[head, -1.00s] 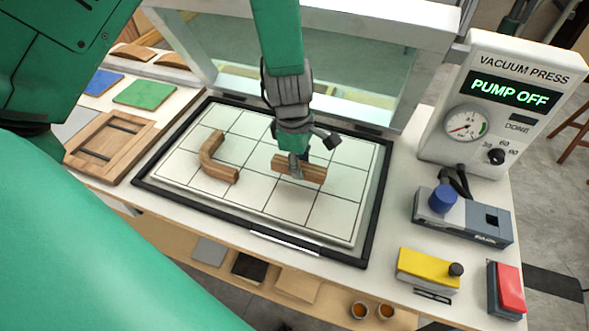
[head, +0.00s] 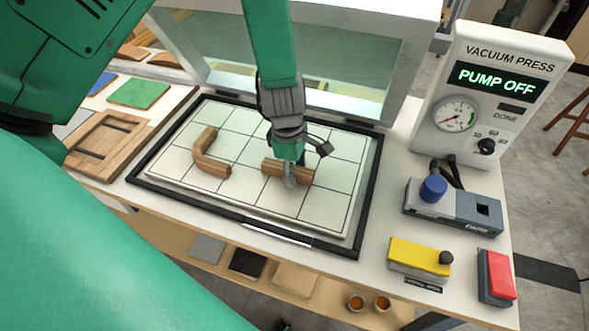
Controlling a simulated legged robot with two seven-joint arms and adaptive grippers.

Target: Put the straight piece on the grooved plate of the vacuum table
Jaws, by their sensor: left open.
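The straight piece (head: 272,168), a short brown layered wooden bar, lies on the white grooved plate (head: 327,205) of the vacuum table, right of the plate's middle. My left gripper (head: 290,175) reaches down from above and is open at the straight piece, with a finger in front of its near side. The far finger is mostly hidden, so I cannot tell whether the fingers touch the wood. A bent wooden piece (head: 203,160) lies on the plate to the left, apart from the straight piece. My right gripper is not in view.
A black frame (head: 364,210) borders the plate. The raised clear lid (head: 310,65) stands behind. The vacuum press box (head: 480,95) reads PUMP OFF. A blue-knobbed unit (head: 450,205), a yellow block (head: 415,257) and a red button (head: 498,275) stand right. A wooden panel (head: 105,150) lies left.

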